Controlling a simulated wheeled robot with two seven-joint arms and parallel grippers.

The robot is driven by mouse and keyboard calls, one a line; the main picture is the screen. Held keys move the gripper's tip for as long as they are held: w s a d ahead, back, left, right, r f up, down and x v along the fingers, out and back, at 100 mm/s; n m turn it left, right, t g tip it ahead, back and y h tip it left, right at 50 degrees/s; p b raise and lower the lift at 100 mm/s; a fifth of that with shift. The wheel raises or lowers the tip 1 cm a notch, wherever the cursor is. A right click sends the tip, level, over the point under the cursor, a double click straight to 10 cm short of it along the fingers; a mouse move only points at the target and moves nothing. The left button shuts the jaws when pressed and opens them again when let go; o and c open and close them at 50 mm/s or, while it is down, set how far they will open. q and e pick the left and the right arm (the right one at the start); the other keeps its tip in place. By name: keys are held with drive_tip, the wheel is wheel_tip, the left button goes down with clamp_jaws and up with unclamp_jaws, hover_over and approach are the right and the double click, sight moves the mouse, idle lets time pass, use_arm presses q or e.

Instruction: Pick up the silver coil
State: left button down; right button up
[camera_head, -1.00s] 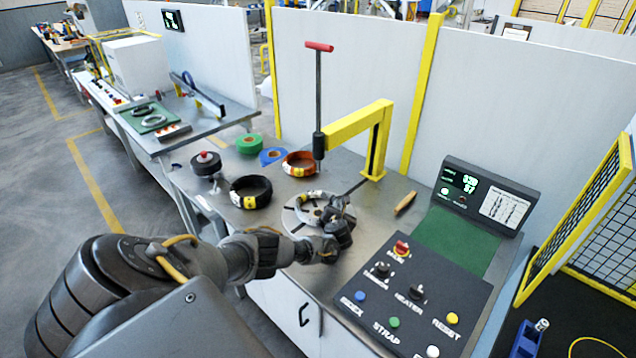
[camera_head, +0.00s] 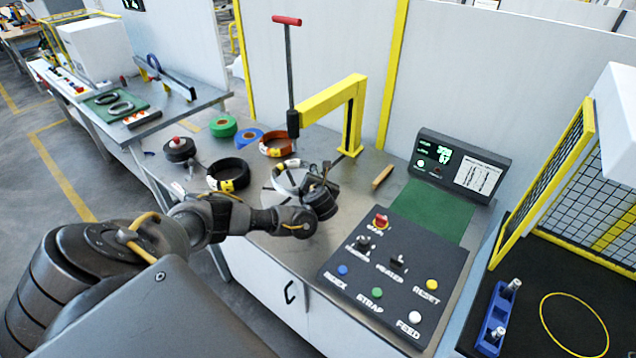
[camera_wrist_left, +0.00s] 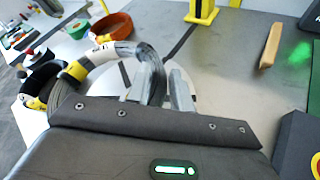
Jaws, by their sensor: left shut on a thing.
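The silver coil (camera_head: 283,182) is a grey ring with white and yellow bands, at the round turntable on the steel bench. In the left wrist view the coil (camera_wrist_left: 100,55) arches up from the jaws, its near part hidden behind the gripper body. My left gripper (camera_head: 312,186) is shut on the coil's right side; its pale fingers (camera_wrist_left: 168,88) show in the wrist view. I cannot tell whether the coil is clear of the turntable. My right gripper is not in view.
A black coil (camera_head: 228,175), an orange coil (camera_head: 276,144) and green tape (camera_head: 223,127) lie left of and behind the turntable. A yellow arm (camera_head: 335,100) with a red-handled rod stands behind. The control panel (camera_head: 395,280) is at right.

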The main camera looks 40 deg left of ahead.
use_arm(q)
drive_tip(key=w+d+r+p+v, duration=0.1)
drive_tip(key=p+v, duration=0.3)
drive_tip(key=v, duration=0.6)
drive_tip(key=shift+p, duration=0.3)
